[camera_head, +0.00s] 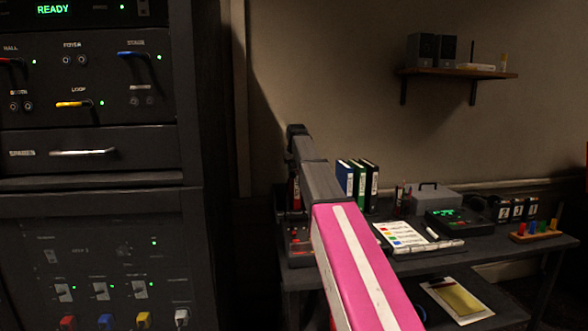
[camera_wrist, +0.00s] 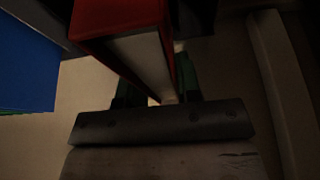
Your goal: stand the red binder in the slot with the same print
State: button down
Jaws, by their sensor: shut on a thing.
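The red binder (camera_wrist: 112,18) shows in the wrist view with its pale page edges towards the camera. My gripper (camera_wrist: 157,80) is shut on it, one finger on each side. In the head view, my arm hides the gripper. A narrow red strip with a white label (camera_head: 295,192) shows just left of my arm there; it looks like the binder, seen only in part. A blue binder (camera_head: 345,177), a green binder (camera_head: 357,182) and a black binder (camera_head: 370,178) stand upright in a row right of my arm. The slots and their prints cannot be made out.
A blue surface (camera_wrist: 25,65) is close on the left in the wrist view. A dark equipment rack (camera_head: 90,215) stands left.

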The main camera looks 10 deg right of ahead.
jog(key=shift+f, duration=0.15)
jog(key=c, duration=0.7)
grip_release()
jog(key=shift+c, duration=0.2)
